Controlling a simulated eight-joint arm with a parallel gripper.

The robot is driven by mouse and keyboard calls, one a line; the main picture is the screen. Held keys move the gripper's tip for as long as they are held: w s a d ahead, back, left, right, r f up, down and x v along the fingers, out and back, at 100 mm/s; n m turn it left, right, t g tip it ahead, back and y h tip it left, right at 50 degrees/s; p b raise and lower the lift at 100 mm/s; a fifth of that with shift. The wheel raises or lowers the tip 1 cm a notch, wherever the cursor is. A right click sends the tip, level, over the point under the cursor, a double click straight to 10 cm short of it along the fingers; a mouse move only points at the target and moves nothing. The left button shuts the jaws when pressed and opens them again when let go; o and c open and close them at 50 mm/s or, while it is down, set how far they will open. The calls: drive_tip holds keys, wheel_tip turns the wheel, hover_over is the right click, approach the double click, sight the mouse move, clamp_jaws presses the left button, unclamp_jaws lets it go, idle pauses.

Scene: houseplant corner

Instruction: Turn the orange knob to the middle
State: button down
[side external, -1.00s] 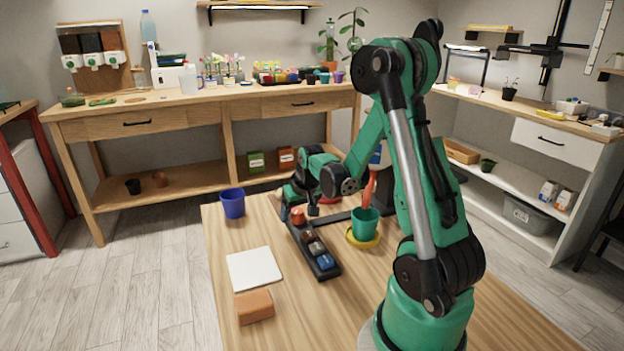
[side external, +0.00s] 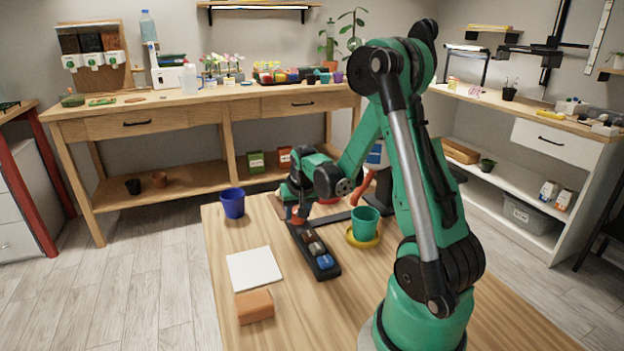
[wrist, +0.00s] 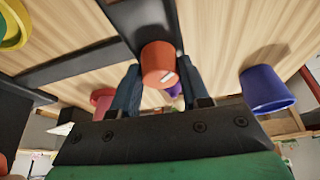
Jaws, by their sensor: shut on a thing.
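The orange knob (side external: 298,220) is at the far end of a dark panel (side external: 331,272) on the wooden table. It also shows in the wrist view (wrist: 157,60), with a short white mark on its face toward the lower right. My gripper (wrist: 160,80) is shut on the orange knob, one finger on each side. In the side view my gripper (side external: 298,211) comes down from above and partly hides the knob. Brown and blue pieces (side external: 324,261) sit on the panel nearer the camera.
A teal pot (side external: 366,225) on a yellow saucer (side external: 364,243) stands right of the panel. A blue pot (side external: 232,203) stands to its left. A white sheet (side external: 254,268) and an orange-brown block (side external: 255,306) lie at the front left.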

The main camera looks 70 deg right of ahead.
drive_tip(key=m+g, duration=0.1)
drive_tip(key=m, duration=0.2)
drive_tip(key=shift+w+h, duration=0.1)
drive_tip(key=shift+h, duration=0.3)
drive_tip(key=shift+m+g, duration=0.8)
drive_tip(key=shift+m, duration=1.3)
drive_tip(key=shift+c, duration=2.1)
unclamp_jaws()
drive_tip(key=shift+v, duration=2.8)
drive_tip(key=shift+w+a, duration=0.1)
